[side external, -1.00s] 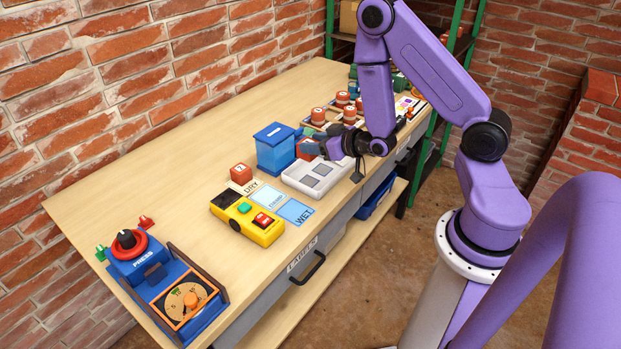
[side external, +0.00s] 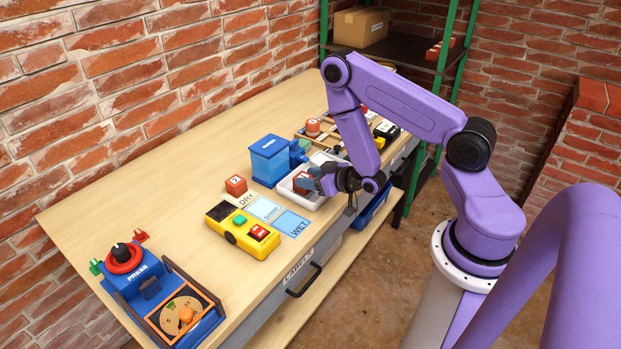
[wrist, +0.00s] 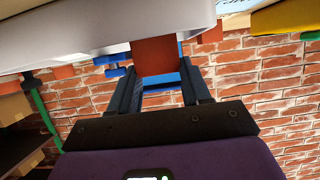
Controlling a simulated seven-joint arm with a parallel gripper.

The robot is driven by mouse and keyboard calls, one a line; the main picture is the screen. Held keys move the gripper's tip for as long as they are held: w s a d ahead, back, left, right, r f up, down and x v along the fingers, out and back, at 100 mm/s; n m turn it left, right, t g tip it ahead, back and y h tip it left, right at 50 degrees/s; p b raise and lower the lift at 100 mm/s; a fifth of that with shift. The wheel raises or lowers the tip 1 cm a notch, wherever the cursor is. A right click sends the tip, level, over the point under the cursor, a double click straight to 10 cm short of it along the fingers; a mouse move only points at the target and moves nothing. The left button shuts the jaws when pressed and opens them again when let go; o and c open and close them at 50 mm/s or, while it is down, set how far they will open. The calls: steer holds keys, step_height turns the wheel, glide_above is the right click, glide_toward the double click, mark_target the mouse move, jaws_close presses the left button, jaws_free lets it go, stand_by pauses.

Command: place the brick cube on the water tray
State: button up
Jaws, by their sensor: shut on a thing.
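The red brick cube (side external: 302,181) is held between the fingers of my gripper (side external: 313,183), at the white water tray (side external: 312,202) in the side external view. The wrist view shows the cube (wrist: 155,57) between the two dark fingers of my gripper (wrist: 158,82), with a large pale surface, apparently the tray (wrist: 90,28), close beside it. My gripper and wrist hide part of the tray. I cannot tell whether the cube touches the tray floor.
A blue box-shaped device (side external: 269,160) stands just left of the tray. Another red cube (side external: 236,185) sits beside the DRY, damp and WET cards (side external: 291,223). A yellow button unit (side external: 241,231) is in front. Bare tabletop (side external: 150,190) lies to the left.

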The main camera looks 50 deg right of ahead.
steer(key=shift+f, duration=0.65)
steer(key=o, duration=1.3)
steer(key=shift+c, duration=0.2)
steer(key=shift+r, duration=0.5)
steer(key=shift+v, duration=2.75)
